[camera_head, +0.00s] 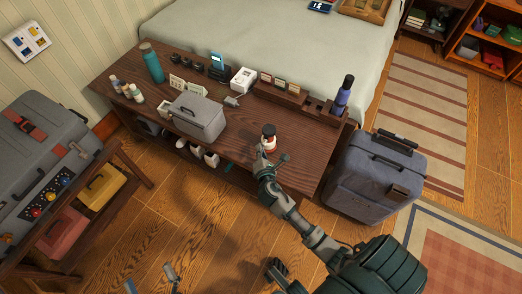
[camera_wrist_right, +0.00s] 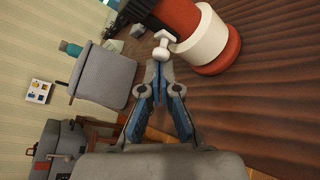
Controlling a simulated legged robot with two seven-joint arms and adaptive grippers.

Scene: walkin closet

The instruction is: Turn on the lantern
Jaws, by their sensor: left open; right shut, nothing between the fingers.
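The lantern (camera_head: 268,138), small with a red body and white bands, stands near the front edge of the dark wooden table. In the right wrist view the lantern (camera_wrist_right: 207,38) is large at the top, with a white knob (camera_wrist_right: 162,46) sticking out of its side. My right gripper (camera_head: 262,156) is at the lantern's near side. In the wrist view its fingertips (camera_wrist_right: 158,66) are shut together, empty, right by the knob; I cannot tell whether they touch it. My left gripper (camera_head: 150,280) is open at the bottom edge, low over the floor, away from the table and partly cut off.
On the table (camera_head: 318,150) are a grey case (camera_head: 198,118), a teal bottle (camera_head: 152,63), a white box (camera_head: 243,80) and a blue bottle (camera_head: 343,96). A blue-grey suitcase (camera_head: 372,178) stands right of the table. The tabletop around the lantern is mostly clear.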

